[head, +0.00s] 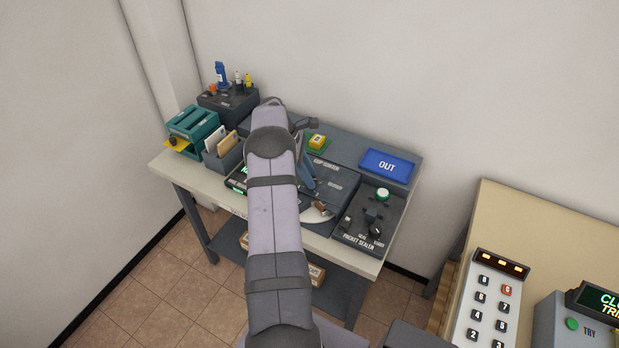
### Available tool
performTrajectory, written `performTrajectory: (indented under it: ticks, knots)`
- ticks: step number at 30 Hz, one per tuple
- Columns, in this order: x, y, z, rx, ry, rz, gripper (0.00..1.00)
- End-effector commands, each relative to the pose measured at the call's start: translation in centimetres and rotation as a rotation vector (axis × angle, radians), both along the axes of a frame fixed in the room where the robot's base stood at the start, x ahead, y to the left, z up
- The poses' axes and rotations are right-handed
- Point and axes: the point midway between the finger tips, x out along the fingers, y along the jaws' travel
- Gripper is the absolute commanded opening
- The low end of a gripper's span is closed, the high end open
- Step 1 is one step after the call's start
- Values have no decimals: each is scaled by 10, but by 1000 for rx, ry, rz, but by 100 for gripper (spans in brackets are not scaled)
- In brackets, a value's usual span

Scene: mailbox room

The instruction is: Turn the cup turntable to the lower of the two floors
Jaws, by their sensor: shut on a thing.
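My arm crosses the middle of the head view and covers the centre of the workbench (170,163). My gripper is hidden behind the arm, so I cannot see its fingers or what is between them. Right of the arm, a dark panel shows in part, with a pale curved piece and a small brown block (320,208) near its front. Left of the arm, a green-lit display (240,176) is partly covered. I cannot read any floor numbers.
A blue OUT tray (387,166) and a packet sealer (371,220) stand at the bench's right. A teal device (192,130), an envelope holder (223,154) and a dark box with bottles (228,102) stand at the left. A keypad (490,300) is at lower right.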

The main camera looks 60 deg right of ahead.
Motion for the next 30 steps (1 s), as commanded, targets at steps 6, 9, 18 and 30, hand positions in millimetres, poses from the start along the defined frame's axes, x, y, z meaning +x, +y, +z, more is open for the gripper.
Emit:
performTrajectory:
  ticks: [6, 9, 18, 30]
  knots:
    - [1, -3, -1, -5, -2, -109, 0]
    - [0, -3, 0, -5, -1, -157, 0]
    - [1, -5, 0, -6, -1, -277, 0]
    - [1, -5, 2, -9, -2, -376, 0]
